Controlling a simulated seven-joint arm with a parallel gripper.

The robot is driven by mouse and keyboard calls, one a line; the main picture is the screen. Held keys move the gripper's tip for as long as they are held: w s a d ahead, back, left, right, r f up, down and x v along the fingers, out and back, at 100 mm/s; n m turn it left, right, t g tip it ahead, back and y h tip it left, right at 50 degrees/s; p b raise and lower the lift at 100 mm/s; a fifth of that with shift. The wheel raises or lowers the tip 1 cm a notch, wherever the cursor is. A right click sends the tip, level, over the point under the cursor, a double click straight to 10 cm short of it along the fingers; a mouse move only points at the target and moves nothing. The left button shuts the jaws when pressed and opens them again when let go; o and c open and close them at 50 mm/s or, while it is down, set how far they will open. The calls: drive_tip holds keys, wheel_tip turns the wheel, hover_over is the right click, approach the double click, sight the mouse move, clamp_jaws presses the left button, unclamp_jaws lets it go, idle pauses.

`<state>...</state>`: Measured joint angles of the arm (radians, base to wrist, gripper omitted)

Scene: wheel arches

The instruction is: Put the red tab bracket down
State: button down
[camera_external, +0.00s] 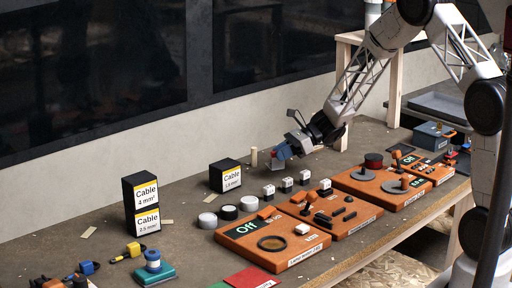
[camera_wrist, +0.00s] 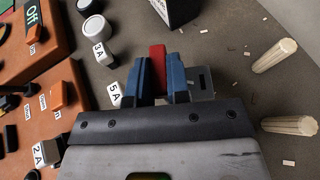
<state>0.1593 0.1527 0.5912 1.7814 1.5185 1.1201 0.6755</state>
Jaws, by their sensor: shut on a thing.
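My gripper (camera_external: 281,151) is low over the back part of the workbench, to the right of the small black cable box. In the wrist view its two blue fingers (camera_wrist: 162,82) are shut on the red tab bracket. The red tab of the bracket (camera_wrist: 157,60) stands out between the fingertips. A grey plate with holes (camera_wrist: 202,80) shows beside the right finger and looks like part of the bracket. The fingers hide the rest of it. I cannot tell whether it touches the bench.
Wooden pegs (camera_wrist: 275,55) stand to the right in the wrist view. Orange boards (camera_external: 310,261) with parts on them line the front of the bench (camera_external: 190,205). Small white labelled blocks (camera_external: 268,192), round caps (camera_external: 229,212) and black cable boxes (camera_external: 224,175) stand nearby. Bare bench lies around the gripper.

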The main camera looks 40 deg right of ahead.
sight(281, 168)
drive_tip(key=shift+f, duration=0.3)
drive_tip(key=shift+f, duration=1.85)
drive_tip(key=c, duration=1.1)
unclamp_jaws()
drive_tip(key=shift+f, duration=0.1)
drive_tip(key=v, duration=1.2)
